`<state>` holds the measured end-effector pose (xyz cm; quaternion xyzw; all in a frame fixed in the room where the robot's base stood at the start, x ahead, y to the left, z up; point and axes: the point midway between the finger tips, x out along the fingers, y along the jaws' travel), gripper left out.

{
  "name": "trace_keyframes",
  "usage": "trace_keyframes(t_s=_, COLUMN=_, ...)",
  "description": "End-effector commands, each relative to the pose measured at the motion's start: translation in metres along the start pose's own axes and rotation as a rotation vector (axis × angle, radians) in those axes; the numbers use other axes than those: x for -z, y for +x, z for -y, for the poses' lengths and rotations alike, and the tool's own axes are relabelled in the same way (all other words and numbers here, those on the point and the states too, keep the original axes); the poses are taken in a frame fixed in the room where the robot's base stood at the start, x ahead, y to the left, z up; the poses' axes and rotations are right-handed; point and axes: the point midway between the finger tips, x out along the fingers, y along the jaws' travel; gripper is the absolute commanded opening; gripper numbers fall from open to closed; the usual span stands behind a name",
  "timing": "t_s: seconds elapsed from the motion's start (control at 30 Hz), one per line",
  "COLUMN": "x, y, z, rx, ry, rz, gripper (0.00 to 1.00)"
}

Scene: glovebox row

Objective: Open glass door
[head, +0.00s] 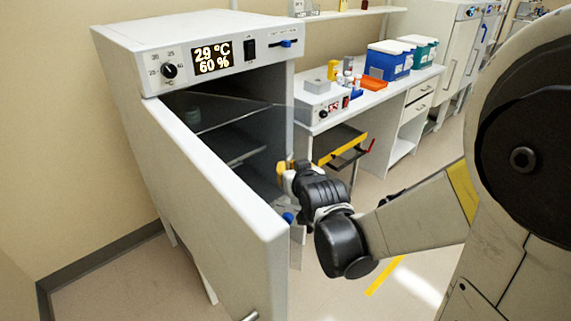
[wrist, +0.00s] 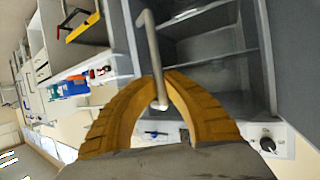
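The glass door is a clear pane (head: 262,120) at the front of the white incubator (head: 130,60). I cannot tell if it stands ajar. Its bent metal handle (wrist: 149,45) shows in the wrist view, running down between my yellow fingers. In the head view my gripper (head: 286,170) is at the right side of the incubator opening, and the handle is mostly hidden there. Shelves (wrist: 208,45) show inside the chamber. The solid outer door (head: 205,190) is swung wide open toward the front left.
The outer door stands left of my arm, its own handle (head: 250,316) at the bottom. On the right, a bench (head: 398,95) carries blue (head: 385,62) and green (head: 420,50) boxes. Floor is free between the incubator and bench.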

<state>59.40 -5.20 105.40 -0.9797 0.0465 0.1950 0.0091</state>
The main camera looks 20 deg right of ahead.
Motion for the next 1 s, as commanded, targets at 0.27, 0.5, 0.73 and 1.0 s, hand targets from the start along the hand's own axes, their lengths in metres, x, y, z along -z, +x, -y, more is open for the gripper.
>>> trace_keyframes(t_s=0.27, x=0.001, y=0.0, z=0.0, rx=0.0, ry=0.0, rz=-0.001, gripper=0.0)
trace_keyframes(t_s=0.5, x=0.0, y=0.0, z=0.0, rx=0.0, ry=0.0, rz=-0.001, gripper=0.32)
trace_keyframes(t_s=0.73, x=0.0, y=-0.001, z=0.0, rx=0.0, ry=0.0, rz=-0.001, gripper=0.32)
trace_keyframes(t_s=1.0, x=0.0, y=-0.03, z=0.0, rx=0.0, ry=0.0, rz=-0.001, gripper=0.32)
